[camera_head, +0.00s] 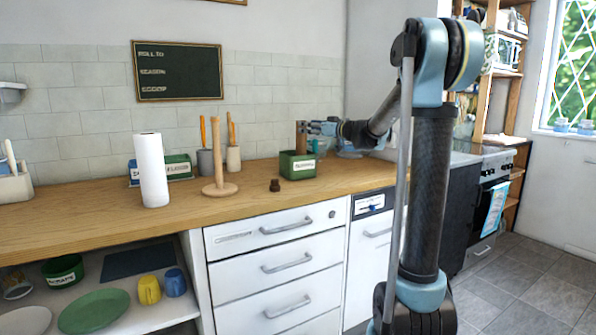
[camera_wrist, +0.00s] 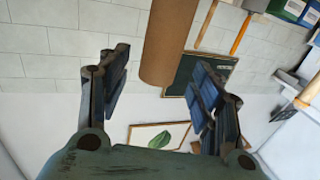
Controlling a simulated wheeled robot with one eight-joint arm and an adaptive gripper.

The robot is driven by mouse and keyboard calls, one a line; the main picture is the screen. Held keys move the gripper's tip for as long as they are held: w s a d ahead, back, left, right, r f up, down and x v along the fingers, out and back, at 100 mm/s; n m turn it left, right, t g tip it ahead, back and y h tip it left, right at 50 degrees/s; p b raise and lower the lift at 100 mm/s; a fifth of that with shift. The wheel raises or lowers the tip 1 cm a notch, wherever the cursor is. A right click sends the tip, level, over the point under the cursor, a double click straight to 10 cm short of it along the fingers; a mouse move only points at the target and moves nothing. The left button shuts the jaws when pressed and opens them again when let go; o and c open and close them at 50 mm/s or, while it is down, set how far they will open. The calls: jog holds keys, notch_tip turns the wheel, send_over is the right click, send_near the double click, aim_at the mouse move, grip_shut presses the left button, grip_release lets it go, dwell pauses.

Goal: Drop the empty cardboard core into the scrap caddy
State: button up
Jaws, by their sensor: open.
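The brown cardboard core (camera_head: 301,136) is upright at the back of the counter, just left of my gripper (camera_head: 314,127). In the wrist view the core (camera_wrist: 170,42) lies between and beyond the two spread fingers, and neither finger visibly touches it. My gripper is open. A green box with a white label (camera_head: 297,166) stands on the counter below the core. The core's lower end meets the box's rim in the picture; I cannot tell whether it is inside, above or behind. A dark green labelled container (camera_head: 63,269) sits on the lower shelf; its label is hard to read.
On the counter (camera_head: 240,205) stand a white paper roll (camera_head: 151,170), a wooden roll holder (camera_head: 219,178) and a small dark brown object (camera_head: 275,185). Tool pots (camera_head: 205,162) stand behind. The counter's front strip is clear. A chalkboard (camera_head: 178,71) hangs on the wall.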

jog(key=v, duration=0.7)
jog(key=shift+s+d+f, duration=0.1)
jog(key=shift+s, duration=0.1)
jog(key=s+d+f+m+g+h, duration=0.1)
jog(key=s+f+m+g+h, duration=0.15)
jog(key=s+f, duration=0.7)
jog(key=s+d+f+m+g+h, duration=0.1)
jog(key=s+f+g+h, duration=0.2)
jog(key=s+f, duration=0.7)
jog(key=s+d+f+m+g+h, duration=0.1)
jog(key=s+d+f+m+h, duration=0.1)
jog(key=s+d+f, duration=0.3)
jog(key=s+d+f+m+g+h, duration=0.1)
jog(key=s+d+f, duration=0.4)
jog(key=s, duration=0.7)
jog(key=s+d+f+m+g+h, duration=0.1)
jog(key=s+d+f+m+h, duration=0.2)
jog(key=s+d+f+h, duration=0.2)
jog(key=s+d+f, duration=0.1)
jog(key=s, duration=0.2)
jog(key=shift+s+m+h, duration=0.35)
jog(key=shift+w+f+g, duration=0.2)
jog(key=shift+w+g, duration=0.05)
jog(key=shift+w, duration=0.2)
